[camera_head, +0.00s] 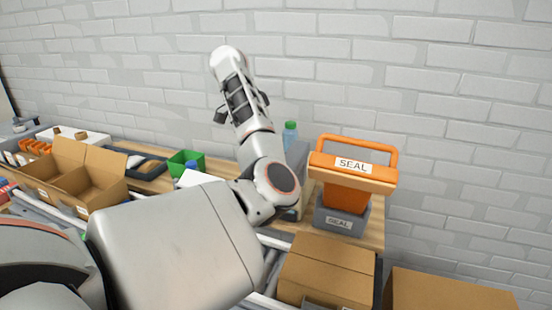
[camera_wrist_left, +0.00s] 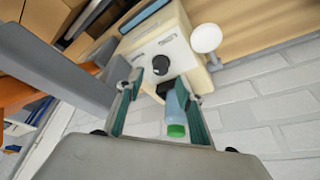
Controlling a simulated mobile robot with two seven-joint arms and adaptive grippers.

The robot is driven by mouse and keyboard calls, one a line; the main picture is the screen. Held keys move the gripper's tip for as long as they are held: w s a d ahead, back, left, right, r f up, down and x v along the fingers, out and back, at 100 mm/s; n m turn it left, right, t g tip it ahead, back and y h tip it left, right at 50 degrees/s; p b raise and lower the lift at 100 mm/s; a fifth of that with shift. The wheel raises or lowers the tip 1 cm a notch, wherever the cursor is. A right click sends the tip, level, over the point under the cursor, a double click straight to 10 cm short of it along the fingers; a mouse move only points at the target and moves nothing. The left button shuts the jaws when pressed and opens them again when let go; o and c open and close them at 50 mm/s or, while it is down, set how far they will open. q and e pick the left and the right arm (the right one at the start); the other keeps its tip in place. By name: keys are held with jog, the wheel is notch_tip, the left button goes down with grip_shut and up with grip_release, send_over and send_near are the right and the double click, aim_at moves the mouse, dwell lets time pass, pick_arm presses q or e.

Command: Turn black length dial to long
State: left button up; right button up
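The black dial (camera_wrist_left: 160,64) is a round knob on the pale front panel of a cream machine (camera_wrist_left: 176,42) in the left wrist view. My left gripper (camera_wrist_left: 159,79) is open and empty. Its two fingers are apart, and the dial shows just beyond and between their tips. I cannot tell whether either finger touches it. The dial's pointer and markings are too small to read. In the head view my left arm crosses the middle and hides the dial and most of the machine. My right gripper is in neither view.
A green-capped bottle (camera_head: 290,135) stands near the wall; it also shows between the fingers in the wrist view (camera_wrist_left: 176,130). An orange sealer (camera_head: 352,180) stands at right. Cardboard boxes (camera_head: 328,268) are in front; an open carton (camera_head: 70,175) and green bin (camera_head: 186,163) are left.

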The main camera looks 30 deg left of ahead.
pick_arm(q)
jog(key=b+x, duration=0.1)
jog(key=x, duration=0.3)
jog(key=shift+a+f, duration=0.1)
jog(key=shift+f, duration=0.2)
jog(key=shift+w+f+b, duration=0.2)
jog(key=shift+b, duration=0.15)
grip_shut()
